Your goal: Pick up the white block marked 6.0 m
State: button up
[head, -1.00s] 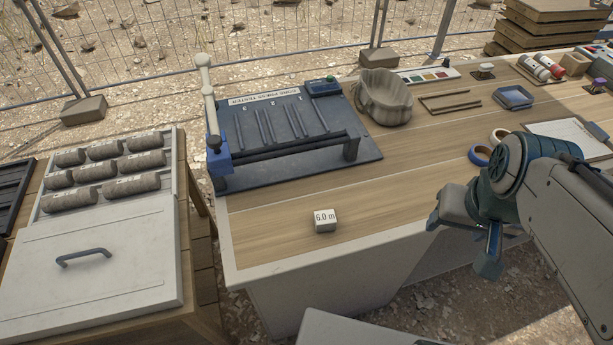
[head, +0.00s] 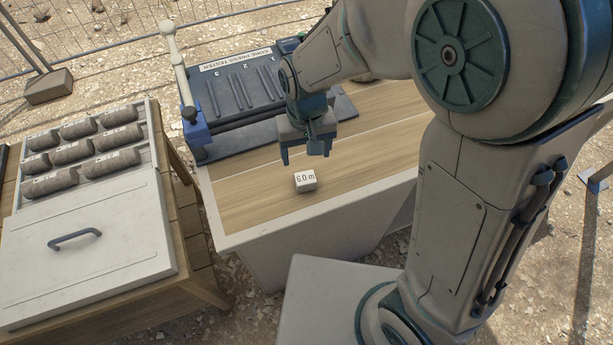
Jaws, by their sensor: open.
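The white block marked 6.0 m (head: 305,181) sits on the wooden table top (head: 240,205), near its front left part, with its marking facing up toward the camera. My gripper (head: 306,158) points down just above and behind the block in the head view. Its two fingers are apart with nothing between them. It does not appear to touch the block. The exact height above the table is hard to tell.
The blue core press tester (head: 240,85), with an upright white-handled lever (head: 180,65), stands behind the block. A core tray (head: 90,150) with several cores and a white lid (head: 75,240) is at left. My arm hides the table's right side.

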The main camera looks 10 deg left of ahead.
aim_at(306, 180)
notch_tip(306, 180, down, 13)
jog(key=shift+f+p, duration=0.1)
jog(key=shift+p, duration=0.4)
jog(key=c, duration=1.1)
